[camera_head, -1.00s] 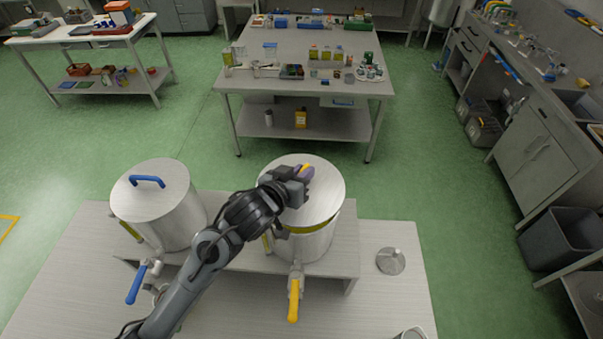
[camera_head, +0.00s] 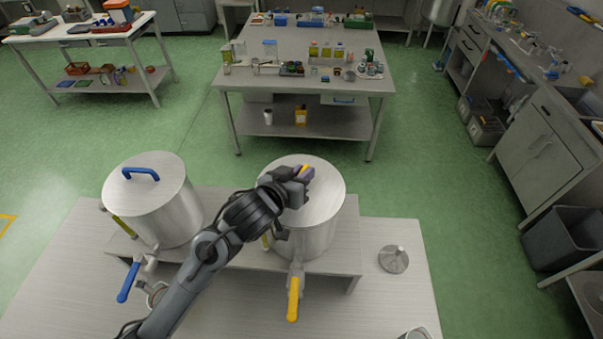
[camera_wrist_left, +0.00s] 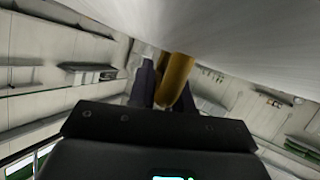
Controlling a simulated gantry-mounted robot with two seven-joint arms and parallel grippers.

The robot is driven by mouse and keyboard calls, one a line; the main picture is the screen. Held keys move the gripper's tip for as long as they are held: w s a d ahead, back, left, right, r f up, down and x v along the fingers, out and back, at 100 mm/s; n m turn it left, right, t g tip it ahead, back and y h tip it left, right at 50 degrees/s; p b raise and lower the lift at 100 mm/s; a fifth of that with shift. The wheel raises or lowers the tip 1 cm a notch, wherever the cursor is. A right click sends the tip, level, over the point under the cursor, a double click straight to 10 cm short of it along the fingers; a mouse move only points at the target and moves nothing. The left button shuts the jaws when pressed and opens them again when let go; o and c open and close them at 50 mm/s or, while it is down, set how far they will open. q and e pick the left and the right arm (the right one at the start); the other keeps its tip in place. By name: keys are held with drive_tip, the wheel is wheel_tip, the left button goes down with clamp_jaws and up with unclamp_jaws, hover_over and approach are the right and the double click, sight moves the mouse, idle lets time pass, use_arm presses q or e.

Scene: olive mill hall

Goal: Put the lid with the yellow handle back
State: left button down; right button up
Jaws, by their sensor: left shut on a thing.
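The lid with the yellow handle (camera_head: 325,190) is a round grey metal disc on top of the right-hand metal pot (camera_head: 312,243). No gap shows between its rim and the pot from above; the far side of the rim is hard to judge. My left gripper (camera_head: 304,174) is shut on the yellow handle, and hides most of it. In the left wrist view the yellow handle (camera_wrist_left: 175,82) is between the dark fingers, with the lid's pale surface (camera_wrist_left: 215,30) beside it. My right gripper is out of view.
A second pot (camera_head: 165,210) with a blue-handled lid (camera_head: 158,185) stands to the left. A yellow tap handle (camera_head: 293,298) and a blue tap handle (camera_head: 129,281) stick out in front. A small metal cone-shaped piece (camera_head: 393,259) lies on the table at right.

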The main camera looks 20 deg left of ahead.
use_arm(q)
drive_tip(key=shift+f+b, duration=0.4)
drive_tip(key=shift+f, duration=0.15)
drive_tip(key=c, duration=1)
unclamp_jaws()
